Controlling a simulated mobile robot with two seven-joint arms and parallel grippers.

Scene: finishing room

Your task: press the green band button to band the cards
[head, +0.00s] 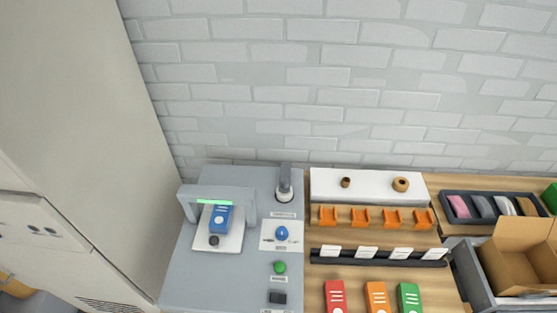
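The green button (280,267) sits on the right side of the grey machine's top (190,268), below a blue button (282,234). A blue card stack (220,219) with white markings lies on a pale plate (232,240) under the machine's grey arch (249,203). A green strip (214,202) is lit on the arch. I cannot tell whether a band is around the cards. Neither of my grippers is in view.
Red (335,297), orange (376,297) and green (409,298) card stacks lie on the wooden table to the right. Orange holders (361,216) and a black rail with white labels (380,254) stand behind them. An open cardboard box (522,257) is at far right.

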